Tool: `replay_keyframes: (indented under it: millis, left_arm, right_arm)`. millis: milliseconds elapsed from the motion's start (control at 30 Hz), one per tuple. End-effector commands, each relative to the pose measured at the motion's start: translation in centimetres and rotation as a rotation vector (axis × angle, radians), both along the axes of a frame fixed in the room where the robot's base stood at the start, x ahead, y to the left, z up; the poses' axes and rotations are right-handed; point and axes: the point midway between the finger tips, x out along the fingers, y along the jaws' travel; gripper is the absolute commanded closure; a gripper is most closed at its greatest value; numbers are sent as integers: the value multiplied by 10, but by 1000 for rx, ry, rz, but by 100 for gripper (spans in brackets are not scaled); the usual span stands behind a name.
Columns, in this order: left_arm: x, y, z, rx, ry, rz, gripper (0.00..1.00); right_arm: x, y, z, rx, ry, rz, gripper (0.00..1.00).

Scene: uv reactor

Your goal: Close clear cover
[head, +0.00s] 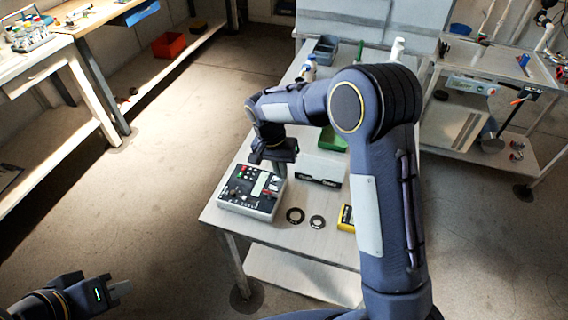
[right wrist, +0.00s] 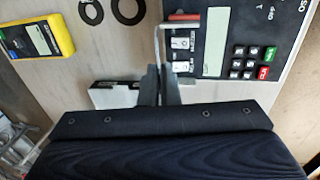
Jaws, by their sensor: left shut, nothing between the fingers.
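The control box (head: 250,192) stands on the table's front left part, with a dark panel, display and colored buttons. In the right wrist view its dark panel (right wrist: 273,22) fills the upper right. A thin pale upright edge with a red strip (right wrist: 184,17) stands at the panel's left side and looks like the clear cover, seen nearly edge-on. My right gripper (right wrist: 160,72) has its fingers close together at the lower end of that edge; contact is unclear. In the head view my right gripper (head: 281,170) is partly hidden above the box. My left gripper (head: 122,287) is shut and empty, away from the table.
Two black rings (head: 295,215) and a yellow meter (head: 346,217) lie on the table right of the box. A black-and-white block (head: 318,180) lies behind them. Bottles and bins stand further back.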

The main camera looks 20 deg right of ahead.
Motion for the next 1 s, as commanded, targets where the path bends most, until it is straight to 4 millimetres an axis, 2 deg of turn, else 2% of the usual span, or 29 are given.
replay_keyframes:
  millis: [200, 733, 900, 1000]
  left_arm:
    - [0, 0, 9, 0, 0, 0, 100]
    - [0, 0, 10, 0, 0, 0, 100]
    - [0, 0, 10, 0, 0, 0, 100]
    - [0, 0, 10, 0, 0, 0, 100]
  right_arm:
    - [3, 4, 1, -62, 40, 0, 100]
    - [4, 4, 0, -81, 52, -1, 100]
    - [4, 4, -1, -80, 53, -1, 75]
    - [3, 4, -1, -81, 53, -1, 75]
